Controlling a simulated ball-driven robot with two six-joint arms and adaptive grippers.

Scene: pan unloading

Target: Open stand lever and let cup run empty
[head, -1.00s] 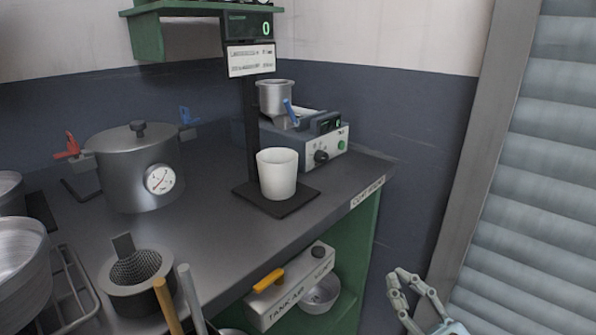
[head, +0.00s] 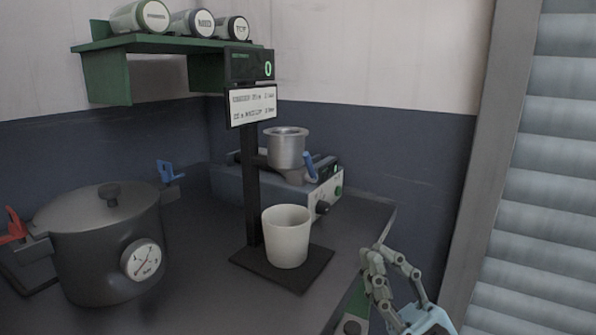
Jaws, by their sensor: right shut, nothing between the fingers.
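A dark stand (head: 252,190) with a display reading 0 and a printed label rises from a flat black base. A metal cup (head: 287,150) sits in the stand's holder, upper middle. A blue lever (head: 310,166) sticks out at the cup's lower right, angled downward. A white beaker (head: 287,237) stands upright on the base below the cup. The insides of both vessels are not clearly visible. My right gripper (head: 385,255) is at the counter's right edge, right of the beaker and below the lever, apart from both. Its fingers are shut and empty. My left gripper is not in view.
A lidded grey pot (head: 108,243) with a gauge and red and blue clips stands left. A grey box with knobs (head: 329,196) is behind the stand. A green shelf (head: 160,44) with several labelled containers hangs above. A ribbed shutter (head: 540,200) is at right.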

